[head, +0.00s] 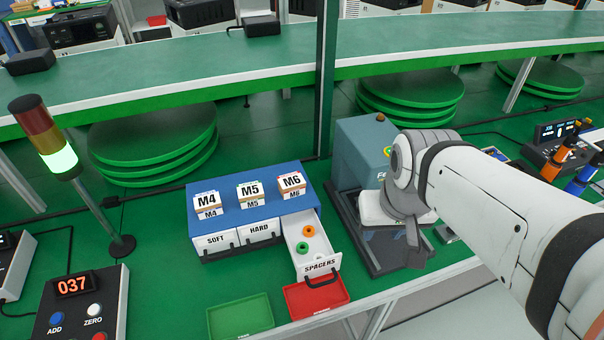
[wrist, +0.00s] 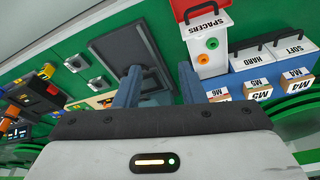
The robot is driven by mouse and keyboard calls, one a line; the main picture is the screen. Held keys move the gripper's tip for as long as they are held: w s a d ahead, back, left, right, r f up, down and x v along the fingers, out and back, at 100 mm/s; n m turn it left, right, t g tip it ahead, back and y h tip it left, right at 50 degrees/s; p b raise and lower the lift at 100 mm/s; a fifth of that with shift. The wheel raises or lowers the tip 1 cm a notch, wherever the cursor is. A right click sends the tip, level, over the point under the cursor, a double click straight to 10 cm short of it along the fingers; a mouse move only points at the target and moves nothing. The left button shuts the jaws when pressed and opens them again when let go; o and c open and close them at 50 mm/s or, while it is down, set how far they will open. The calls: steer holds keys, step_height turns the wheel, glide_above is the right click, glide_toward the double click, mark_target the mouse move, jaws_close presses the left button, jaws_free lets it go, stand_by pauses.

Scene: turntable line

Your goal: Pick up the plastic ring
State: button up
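An open white drawer labelled SPACERS (head: 320,266) juts from the front of the blue cabinet (head: 228,208). In it lie an orange ring (head: 309,231) and a green ring (head: 302,247), a little apart. In the wrist view the orange ring (wrist: 203,58) and green ring (wrist: 211,43) show in the drawer (wrist: 220,22), beyond the right finger. I cannot tell which is the plastic ring meant. My gripper (head: 413,243) hangs right of the drawer, in front of the grey machine. In the wrist view my gripper (wrist: 158,78) has its two fingers spread, with nothing held between them.
A grey-blue machine (head: 360,148) with a dark tray base (head: 385,262) stands right of the cabinet. A red tray (head: 335,299) lies below the drawer and a green tray (head: 240,318) left of it. A signal lamp (head: 45,135) and counter box (head: 112,305) stand left.

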steer(key=shift+o, duration=0.4)
steer(key=shift+o, duration=0.7)
steer(key=shift+w+a, duration=0.1)
steer(key=shift+o, duration=0.7)
steer(key=w+a+f+m+g+y+b, duration=0.1)
steer(key=w+a+f+m+g+y, duration=0.1)
steer(key=w+a+f+m, duration=0.3)
steer(key=w+f+m, duration=0.2)
steer(key=shift+w+a+m+g+y, duration=0.2)
steer(key=shift+w+m+g+y, duration=0.1)
steer(key=shift+w+m, duration=0.1)
steer(key=m+g+y+b, duration=0.1)
steer(key=m+y, duration=0.1)
steer(key=m, duration=0.5)
glide_toward(306, 245)
steer(key=shift+a+f+g, duration=0.3)
steer(key=shift+a+f, duration=0.1)
steer(key=shift+x, duration=3.55)
